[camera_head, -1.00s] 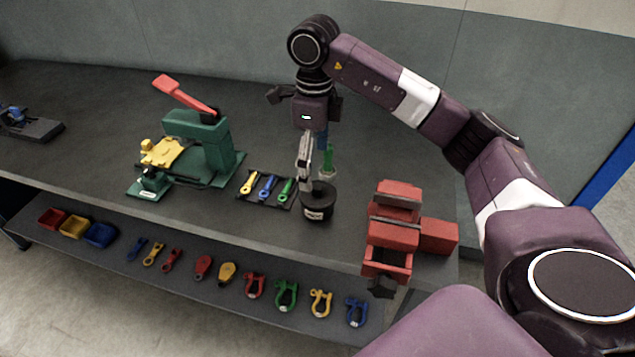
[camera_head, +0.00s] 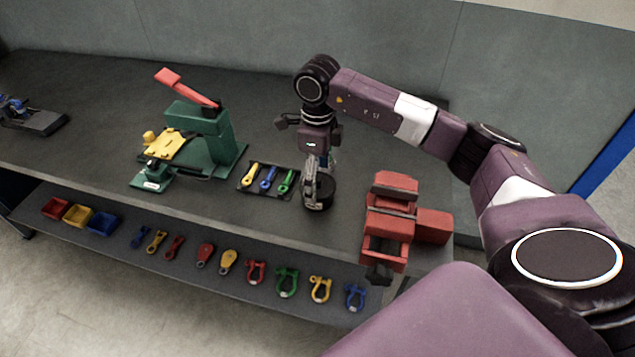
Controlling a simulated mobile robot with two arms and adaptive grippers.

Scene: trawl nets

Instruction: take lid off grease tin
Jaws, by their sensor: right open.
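The grease tin (camera_head: 326,192) is a small black round tin on the dark workbench, left of the red vise. My right gripper (camera_head: 314,198) points down at the tin, with its fingers over the tin's left and front side. It is open, and its fingers hide part of the tin and its top. I cannot tell whether the fingers touch the lid. My left gripper does not show.
A red vise (camera_head: 397,190) stands right of the tin. A tray with yellow, blue and green tools (camera_head: 267,180) lies just left. A green press (camera_head: 210,140) with a red lever stands further left. Coloured shackles (camera_head: 287,282) and bins (camera_head: 78,215) sit on the lower shelf.

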